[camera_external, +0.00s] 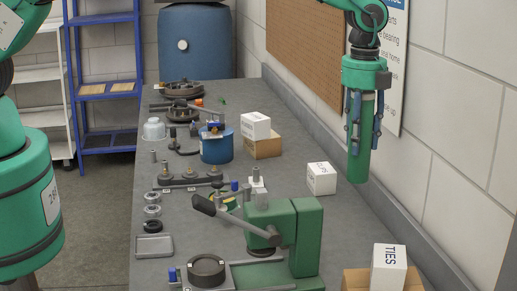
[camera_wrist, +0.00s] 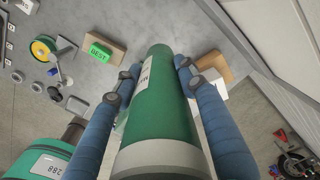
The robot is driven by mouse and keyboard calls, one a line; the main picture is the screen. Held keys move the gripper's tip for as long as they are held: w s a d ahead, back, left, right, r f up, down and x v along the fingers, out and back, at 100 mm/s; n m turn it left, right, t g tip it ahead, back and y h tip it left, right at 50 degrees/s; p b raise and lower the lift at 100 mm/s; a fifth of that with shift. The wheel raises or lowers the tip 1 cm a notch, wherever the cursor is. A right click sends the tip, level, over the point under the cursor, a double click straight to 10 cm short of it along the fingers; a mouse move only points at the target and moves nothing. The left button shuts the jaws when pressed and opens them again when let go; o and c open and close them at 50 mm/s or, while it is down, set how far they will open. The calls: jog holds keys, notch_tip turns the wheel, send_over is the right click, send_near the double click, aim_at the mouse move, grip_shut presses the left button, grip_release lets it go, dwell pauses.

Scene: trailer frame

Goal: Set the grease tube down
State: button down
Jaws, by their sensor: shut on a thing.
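The grease tube (camera_external: 363,165) is a green cylinder hanging upright in my gripper (camera_external: 366,146), with its lower end sticking out below the fingertips. In the external view it is at the upper right, in front of the wall, and appears to be above the bench. In the wrist view the tube (camera_wrist: 160,105) fills the middle, with a white label and a pale band at its near end. My gripper (camera_wrist: 156,68) has blue fingers, one on each side of the tube, shut on it. The tube's far end shows no clear contact with any surface.
The grey bench (camera_external: 345,222) has bare room along its right side. A white box (camera_external: 321,179) stands there, another white box (camera_external: 255,126) rests on a cardboard box (camera_external: 264,146), and a TIES box (camera_external: 388,268) is at front right. A green press (camera_external: 300,235) stands at the front.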

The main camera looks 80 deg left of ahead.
aim_at(351, 178)
jog(key=f, duration=0.9)
jog(key=shift+a+f, duration=0.25)
jog(key=shift+f, duration=0.6)
jog(key=shift+f+p, duration=0.45)
jog(key=shift+f, duration=2.45)
jog(key=shift+f+p, duration=0.35)
jog(key=shift+f, duration=1.75)
jog(key=shift+f, duration=0.2)
jog(key=c, duration=1)
grip_release()
